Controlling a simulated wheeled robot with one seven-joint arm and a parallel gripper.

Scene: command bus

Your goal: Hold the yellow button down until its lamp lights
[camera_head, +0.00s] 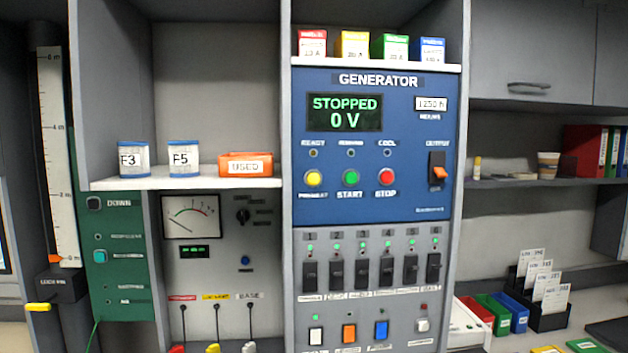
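The yellow button (313,178) sits at the left of a row of three round buttons on the blue generator panel (420,200). The label below it seems to read PREHEAT. A small lamp (313,153) labelled READY is above it and looks dark amber, with no bright glow. The display (344,112) reads STOPPED and 0 V. Nothing covers the button or the lamp. My gripper is not in view.
A green START button (351,178) and a red STOP button (387,177) are right of the yellow one. An orange-tipped output switch (437,172) is farther right. A shelf (130,184) with cups and an orange USED box (246,165) is at left.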

